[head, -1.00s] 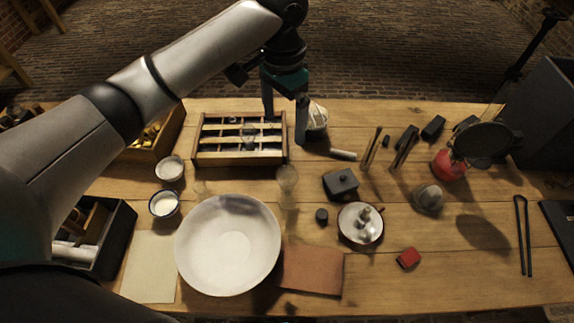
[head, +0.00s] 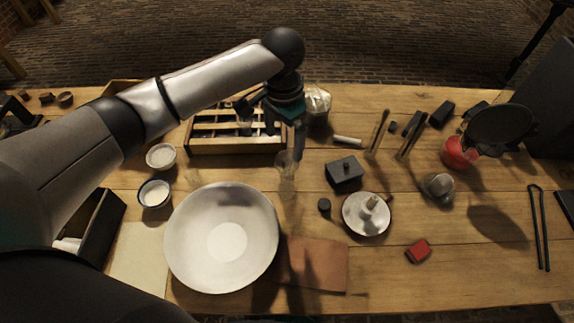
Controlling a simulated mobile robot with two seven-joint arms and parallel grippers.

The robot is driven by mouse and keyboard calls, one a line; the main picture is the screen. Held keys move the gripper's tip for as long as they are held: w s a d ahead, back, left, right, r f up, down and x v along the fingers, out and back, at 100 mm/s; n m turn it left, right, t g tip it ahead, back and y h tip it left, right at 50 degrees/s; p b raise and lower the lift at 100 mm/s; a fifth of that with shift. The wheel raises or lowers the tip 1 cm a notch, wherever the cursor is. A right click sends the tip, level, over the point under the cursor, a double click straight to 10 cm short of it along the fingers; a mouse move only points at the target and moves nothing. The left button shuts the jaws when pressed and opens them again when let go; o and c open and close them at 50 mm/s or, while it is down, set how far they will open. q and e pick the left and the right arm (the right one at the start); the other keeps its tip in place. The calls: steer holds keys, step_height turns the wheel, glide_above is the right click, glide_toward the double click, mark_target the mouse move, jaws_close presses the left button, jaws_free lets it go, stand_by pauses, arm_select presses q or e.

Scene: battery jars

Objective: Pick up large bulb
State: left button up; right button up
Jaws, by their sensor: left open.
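A clear, rounded glass piece that looks like the large bulb (head: 286,164) stands on the table just right of the compartment tray's front corner. It is see-through and its outline is faint. My left gripper (head: 284,132) is open and empty, with its fingers pointing down just behind and above this glass. One finger is over the tray's right end and the other is close to the glass; I cannot tell whether they touch. A smaller glass shape (head: 244,122) shows in the tray, partly behind the gripper. My right gripper is out of view.
The wooden compartment tray (head: 210,146) lies left of the gripper, and a wrapped glass jar (head: 318,101) stands behind right. A large white bowl (head: 190,235) is in front. A dark lidded box (head: 344,175) and a white dish (head: 352,222) stand to the right.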

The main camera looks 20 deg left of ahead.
mark_target(287, 153)
arm_select(q)
steer(key=shift+d+f+b, duration=0.2)
steer(key=shift+f, duration=1.15)
steer(key=shift+d+f+b, duration=0.15)
steer(key=shift+f, duration=1.2)
steer(key=shift+c, duration=0.4)
steer(key=c, duration=1.4)
steer(key=shift+r, duration=0.1)
steer(key=shift+c, duration=0.2)
